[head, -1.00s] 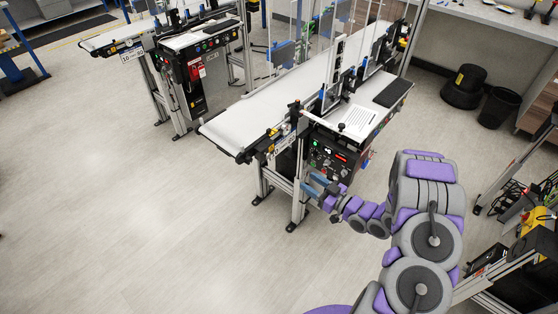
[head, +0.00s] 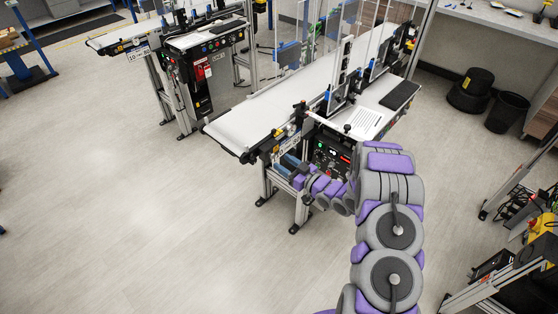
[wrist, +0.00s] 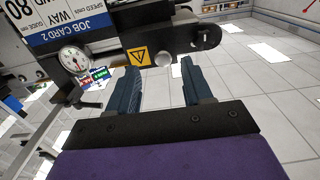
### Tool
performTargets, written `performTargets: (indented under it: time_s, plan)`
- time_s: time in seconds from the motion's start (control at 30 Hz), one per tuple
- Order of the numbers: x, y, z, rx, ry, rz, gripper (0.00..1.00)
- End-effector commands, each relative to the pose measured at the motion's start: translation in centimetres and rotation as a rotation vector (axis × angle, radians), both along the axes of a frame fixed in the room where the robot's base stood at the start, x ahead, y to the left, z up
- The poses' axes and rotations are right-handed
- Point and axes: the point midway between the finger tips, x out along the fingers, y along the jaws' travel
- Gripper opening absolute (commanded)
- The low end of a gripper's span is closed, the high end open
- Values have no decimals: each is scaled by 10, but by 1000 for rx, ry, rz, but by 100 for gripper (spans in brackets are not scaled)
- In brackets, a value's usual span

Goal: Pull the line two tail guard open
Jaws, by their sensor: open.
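The nearer conveyor (head: 262,115) has a white belt, and its tail end points to the lower left. My gripper (head: 287,168) is beside the frame below that tail end, partly hidden by my arm. In the wrist view, its two blue-grey fingers (wrist: 160,82) are apart with nothing between them. A dark plate with a yellow warning triangle (wrist: 138,55) lies just beyond the fingertips, at the top. It looks like part of the tail guard, but I cannot tell for sure. A card reading "JOB CARD 2" (wrist: 62,25) is left of it.
A round gauge (wrist: 73,59) is near the card. A control panel (head: 332,158) is on the conveyor's side, close to my arm. A second conveyor (head: 125,36) stands at the back left. A black bin (head: 507,110) is at the right.

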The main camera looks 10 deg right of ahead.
Motion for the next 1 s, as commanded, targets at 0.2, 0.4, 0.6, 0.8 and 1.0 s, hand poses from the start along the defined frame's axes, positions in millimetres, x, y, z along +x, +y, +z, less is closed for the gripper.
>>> performTargets:
  time_s: [0.2, 0.4, 0.6, 0.8, 1.0]
  plan:
    - [21, 16, 1, 0, -4, 2, 50]
    - [26, 19, 1, 2, -3, 0, 50]
    - [26, 19, 1, 2, -2, 0, 50]
    - [26, 19, 1, 2, -2, 1, 32]
    - [26, 19, 1, 2, -2, 0, 13]
